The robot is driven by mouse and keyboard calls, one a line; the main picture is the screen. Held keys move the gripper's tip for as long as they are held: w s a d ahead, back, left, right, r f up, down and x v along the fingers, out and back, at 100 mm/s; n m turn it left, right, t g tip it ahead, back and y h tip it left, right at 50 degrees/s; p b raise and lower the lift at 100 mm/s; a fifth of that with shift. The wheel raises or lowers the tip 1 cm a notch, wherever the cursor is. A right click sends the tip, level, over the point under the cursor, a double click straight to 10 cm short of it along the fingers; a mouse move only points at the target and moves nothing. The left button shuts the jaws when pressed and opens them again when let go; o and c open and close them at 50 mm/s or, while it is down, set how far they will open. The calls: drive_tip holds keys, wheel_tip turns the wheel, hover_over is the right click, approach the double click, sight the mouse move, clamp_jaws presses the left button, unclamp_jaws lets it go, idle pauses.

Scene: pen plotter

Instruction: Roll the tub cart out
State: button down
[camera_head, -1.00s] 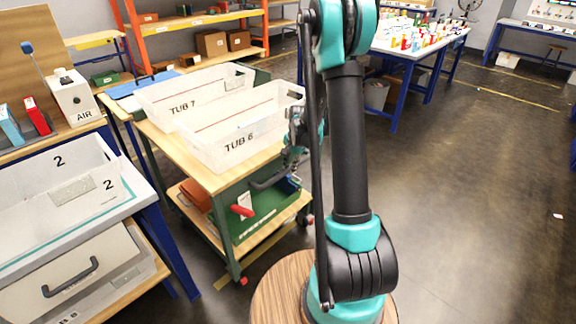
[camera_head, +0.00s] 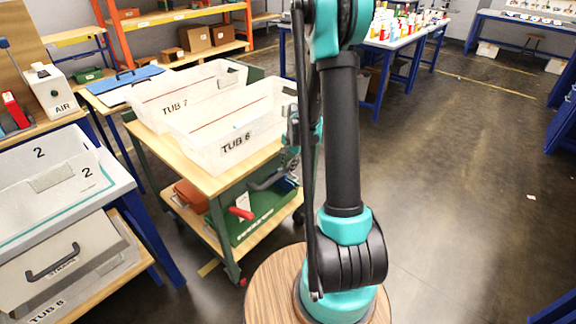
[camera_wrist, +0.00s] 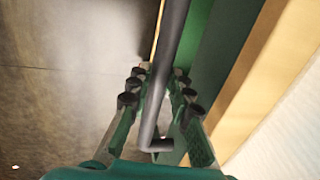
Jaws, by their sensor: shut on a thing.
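The tub cart (camera_head: 146,148) has a wooden top, a green frame and a lower shelf. Two white tubs stand on its top: TUB 7 (camera_head: 150,104) behind and TUB 6 (camera_head: 205,152) in front. A dark bar handle (camera_head: 262,185) sticks out at the cart's right end. My gripper (camera_wrist: 155,85) is shut on this handle (camera_wrist: 151,122), with a finger on each side of the bar in the wrist view.
A blue-legged bench (camera_head: 100,214) with a white tub marked 2 (camera_head: 38,152) stands left of the cart, a floor gap between them. An orange shelf rack (camera_head: 170,17) and a blue-legged table (camera_head: 398,42) stand behind. The floor (camera_head: 465,170) at right is mostly clear.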

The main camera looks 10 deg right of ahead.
drive_tip(key=c, duration=1.4)
unclamp_jaws()
drive_tip(key=shift+o, duration=0.2)
wheel_tip(320, 180, up, 12)
drive_tip(key=s+d, duration=0.1)
drive_tip(key=s, duration=0.1)
drive_tip(key=shift+d, duration=0.2)
drive_tip(key=shift+f, duration=0.1)
drive_tip(key=s+a+f+n+t, duration=0.1)
drive_tip(key=s+n, duration=0.4)
drive_tip(key=s, duration=0.6)
drive_tip(key=s+a+f+n+t+h, duration=0.1)
drive_tip(key=s+n, duration=0.4)
drive_tip(key=s, duration=0.7)
drive_tip(key=shift+s+a+f+n, duration=0.15)
drive_tip(key=shift+a+f+n, duration=0.1)
drive_tip(key=shift+n, duration=0.15)
